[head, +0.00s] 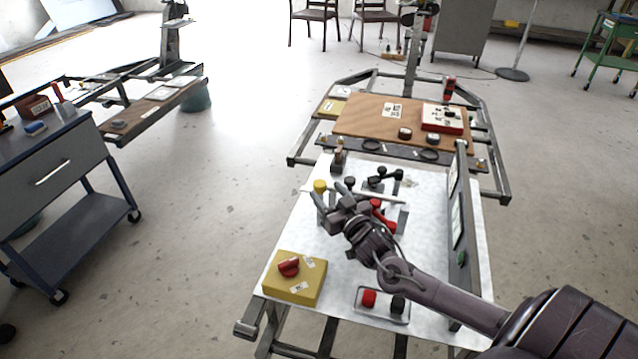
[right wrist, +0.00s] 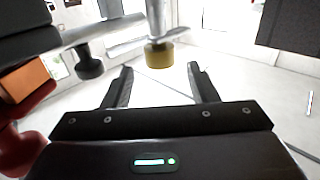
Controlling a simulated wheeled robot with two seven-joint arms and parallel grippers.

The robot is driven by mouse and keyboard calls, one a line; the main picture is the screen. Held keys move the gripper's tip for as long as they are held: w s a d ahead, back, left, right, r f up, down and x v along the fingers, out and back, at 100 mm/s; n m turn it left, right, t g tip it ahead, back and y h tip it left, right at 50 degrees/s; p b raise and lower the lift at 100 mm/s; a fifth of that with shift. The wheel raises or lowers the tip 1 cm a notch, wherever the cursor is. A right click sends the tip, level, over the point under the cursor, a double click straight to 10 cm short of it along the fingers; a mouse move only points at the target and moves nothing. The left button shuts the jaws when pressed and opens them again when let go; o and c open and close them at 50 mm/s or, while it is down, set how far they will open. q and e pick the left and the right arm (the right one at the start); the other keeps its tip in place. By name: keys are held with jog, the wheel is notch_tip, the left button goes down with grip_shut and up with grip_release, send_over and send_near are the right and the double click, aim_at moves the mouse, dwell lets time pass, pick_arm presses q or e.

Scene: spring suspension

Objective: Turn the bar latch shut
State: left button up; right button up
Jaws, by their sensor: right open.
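The bar latch appears as a pale bar (head: 378,196) lying across the white work table, with a yellow knob (head: 320,186) at its left end. In the right wrist view the yellow-capped knob (right wrist: 159,54) is between the lines of the two fingers, just beyond the tips; no contact shows. My right gripper (head: 331,208) is open and empty, close in front of the yellow knob; its spread fingers also show in the right wrist view (right wrist: 162,78). The arm hides part of the panel behind it. My left gripper is not in view.
A red-handled fixture (head: 382,217) and a black-handled one (head: 383,177) stand close to the bar. An upright panel (head: 460,230) edges the table's right side.

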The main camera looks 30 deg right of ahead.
aim_at(323, 189)
jog(key=w, duration=0.4)
jog(key=shift+d+f, duration=0.2)
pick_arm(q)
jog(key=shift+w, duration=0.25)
pick_arm(e)
jog(key=shift+w, duration=0.4)
jog(key=c, duration=1)
jog(key=shift+o, duration=0.2)
